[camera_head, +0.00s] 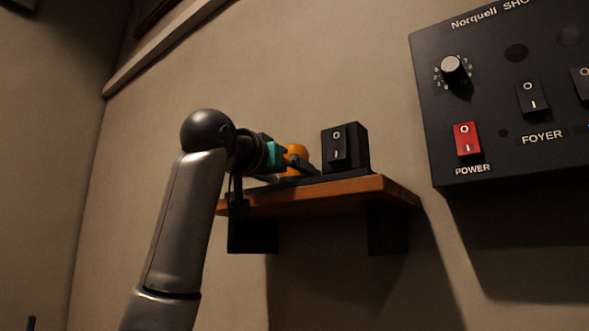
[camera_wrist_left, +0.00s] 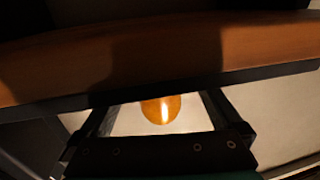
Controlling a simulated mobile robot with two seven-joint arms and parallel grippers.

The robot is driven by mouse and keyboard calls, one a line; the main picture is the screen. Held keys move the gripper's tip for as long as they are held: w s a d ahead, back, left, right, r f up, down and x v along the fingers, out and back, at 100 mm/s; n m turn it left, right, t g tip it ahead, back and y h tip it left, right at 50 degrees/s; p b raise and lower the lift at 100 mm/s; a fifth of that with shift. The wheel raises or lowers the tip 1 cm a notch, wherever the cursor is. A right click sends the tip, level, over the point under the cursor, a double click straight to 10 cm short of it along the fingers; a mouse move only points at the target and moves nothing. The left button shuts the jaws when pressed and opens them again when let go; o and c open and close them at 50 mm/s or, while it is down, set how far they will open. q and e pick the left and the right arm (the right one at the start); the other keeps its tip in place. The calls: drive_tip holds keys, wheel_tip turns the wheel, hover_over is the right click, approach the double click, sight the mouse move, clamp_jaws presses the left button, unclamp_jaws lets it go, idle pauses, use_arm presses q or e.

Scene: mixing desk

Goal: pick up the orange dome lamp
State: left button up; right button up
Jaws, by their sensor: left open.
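The orange dome lamp (camera_head: 296,152) sits at the shelf's left part in the head view, partly hidden by my left gripper (camera_head: 290,162). In the left wrist view, the orange dome (camera_wrist_left: 161,109) shows between the two spread dark fingers of my left gripper (camera_wrist_left: 158,100), with a bright glint on it. The fingers are open, with pale gaps on both sides of the dome. I cannot tell whether they touch the lamp. My right gripper is in neither view.
A wooden wall shelf (camera_head: 330,193) on black brackets bears a black switch box (camera_head: 348,148) just right of the lamp. The shelf's wood (camera_wrist_left: 150,50) also crosses the left wrist view. A large black control panel (camera_head: 500,100) with a red power switch hangs farther right.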

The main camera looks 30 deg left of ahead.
sight(299, 175)
use_arm(q)
drive_tip(key=w, duration=0.1)
drive_tip(key=w+r+p, duration=0.1)
drive_tip(key=w, duration=0.1)
drive_tip(key=shift+w, duration=0.25)
drive_tip(key=shift+w+a+f, duration=0.1)
drive_tip(key=shift+w, duration=0.3)
clamp_jaws()
idle(0.3)
